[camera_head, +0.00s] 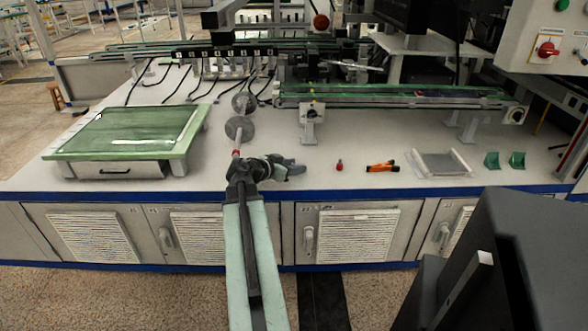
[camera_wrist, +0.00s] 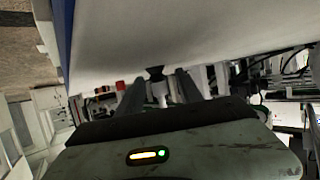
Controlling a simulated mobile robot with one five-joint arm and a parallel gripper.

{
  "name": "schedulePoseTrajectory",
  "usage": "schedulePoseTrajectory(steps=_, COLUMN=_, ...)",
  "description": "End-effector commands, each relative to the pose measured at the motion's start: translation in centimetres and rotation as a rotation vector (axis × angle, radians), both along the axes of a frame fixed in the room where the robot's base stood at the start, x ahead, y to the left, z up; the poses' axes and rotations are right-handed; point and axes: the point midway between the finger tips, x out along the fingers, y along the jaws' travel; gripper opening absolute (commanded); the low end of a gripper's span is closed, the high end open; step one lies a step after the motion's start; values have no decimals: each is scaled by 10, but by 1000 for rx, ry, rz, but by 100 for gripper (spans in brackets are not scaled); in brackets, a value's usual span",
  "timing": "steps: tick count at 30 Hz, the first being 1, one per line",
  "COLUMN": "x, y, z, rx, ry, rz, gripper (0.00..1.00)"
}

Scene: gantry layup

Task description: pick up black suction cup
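A small black suction cup (camera_wrist: 155,72) with a pale stem shows in the wrist view, against the white table surface (camera_wrist: 205,45). It appears between the two dark fingers of my gripper (camera_wrist: 160,79), with a visible gap on each side. My gripper is open; I cannot tell how deep the cup lies between the fingers. In the head view my gripper (camera_head: 282,168) is low over the front part of the white table (camera_head: 330,185). I cannot make out the cup there; my gripper and arm may hide it.
Grey discs on a rod (camera_head: 240,128) lie just behind my gripper. A small red object (camera_head: 339,165), an orange tool (camera_head: 382,167), a clear tray (camera_head: 440,164) and green brackets (camera_head: 492,160) are to the right. A green-topped platform (camera_head: 130,132) stands left.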

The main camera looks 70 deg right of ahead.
Motion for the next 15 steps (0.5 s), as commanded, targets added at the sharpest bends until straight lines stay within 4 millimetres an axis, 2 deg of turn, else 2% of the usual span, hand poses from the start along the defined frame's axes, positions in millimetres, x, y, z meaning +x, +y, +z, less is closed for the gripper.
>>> schedulePoseTrajectory(steps=1, x=0, y=0, z=0, rx=0, ry=0, rz=0, gripper=30)
schedulePoseTrajectory(steps=4, x=0, y=0, z=0, rx=0, ry=0, rz=0, gripper=2)
schedulePoseTrajectory(steps=15, x=0, y=0, z=3, rx=0, ry=0, rz=-1, gripper=0)
